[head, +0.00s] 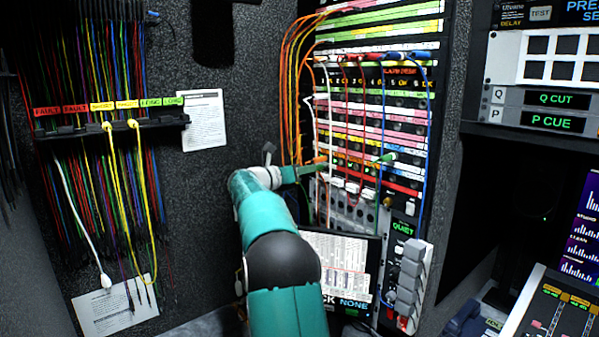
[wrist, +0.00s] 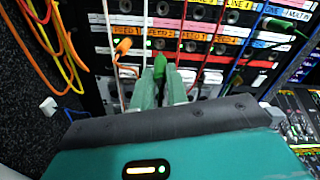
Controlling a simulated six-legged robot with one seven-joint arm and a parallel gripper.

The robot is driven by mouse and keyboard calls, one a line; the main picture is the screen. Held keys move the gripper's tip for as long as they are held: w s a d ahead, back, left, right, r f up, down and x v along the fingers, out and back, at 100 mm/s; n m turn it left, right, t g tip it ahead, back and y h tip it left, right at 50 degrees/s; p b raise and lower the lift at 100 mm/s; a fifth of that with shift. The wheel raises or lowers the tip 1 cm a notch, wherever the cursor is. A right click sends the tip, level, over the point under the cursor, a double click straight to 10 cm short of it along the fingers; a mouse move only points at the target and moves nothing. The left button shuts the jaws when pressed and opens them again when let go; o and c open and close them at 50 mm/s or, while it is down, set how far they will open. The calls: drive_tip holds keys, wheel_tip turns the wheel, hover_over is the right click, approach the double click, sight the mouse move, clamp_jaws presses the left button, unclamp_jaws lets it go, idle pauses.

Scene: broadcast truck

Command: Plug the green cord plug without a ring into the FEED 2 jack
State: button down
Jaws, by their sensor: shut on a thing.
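My gripper (wrist: 163,88) is shut on a green plug (wrist: 160,66), seen between the fingertips in the wrist view. The plug points at the patch panel (head: 372,122), just below a strip of orange-red FEED labels (wrist: 190,36). In the head view my gripper (head: 310,168) is small at the panel's lower left, and the held plug is not clear. Another green plug (head: 386,158) sits farther right on the panel and also shows in the wrist view (wrist: 279,25).
An orange plug (wrist: 123,46) sits just left of the held plug. White, red and blue cords hang across the panel close to my fingers. Orange and yellow cords (head: 288,85) loop at its left. A monitor (head: 345,265) stands below. A cord rack (head: 110,125) is at left.

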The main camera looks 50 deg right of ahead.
sight(322, 165)
drive_tip(key=shift+x, duration=1.9)
drive_tip(key=shift+x, duration=2.05)
drive_tip(key=c, duration=1.3)
unclamp_jaws()
drive_tip(key=shift+w, duration=0.1)
drive_tip(key=v, duration=1.3)
drive_tip(key=shift+a, duration=0.4)
